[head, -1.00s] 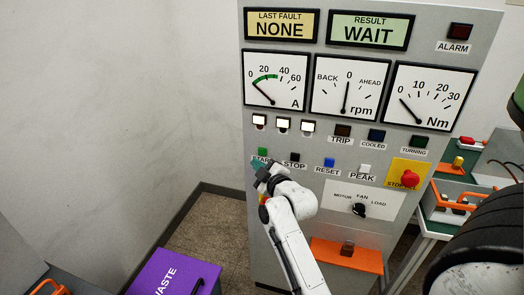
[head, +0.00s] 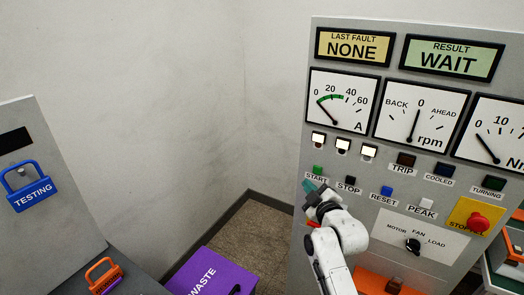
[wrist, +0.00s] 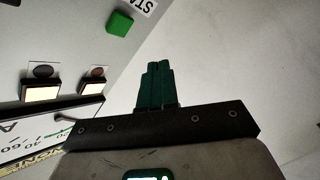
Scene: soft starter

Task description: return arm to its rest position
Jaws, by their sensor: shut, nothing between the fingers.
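My arm reaches up in front of the grey control panel (head: 290,240) in the head view. My gripper (head: 309,186) is just below and left of the green START button (head: 318,169). In the wrist view my gripper (wrist: 158,66) shows its green fingers together, with nothing between them. The START button (wrist: 120,22) shows there to the upper left of the fingers, apart from them.
The panel carries dials, lamps, a black STOP button (head: 352,180) and a red stop knob (head: 478,223). A purple WASTE bin (head: 215,270) stands on the floor at left. A grey cabinet (head: 45,130) with a blue TESTING padlock (head: 30,187) is far left.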

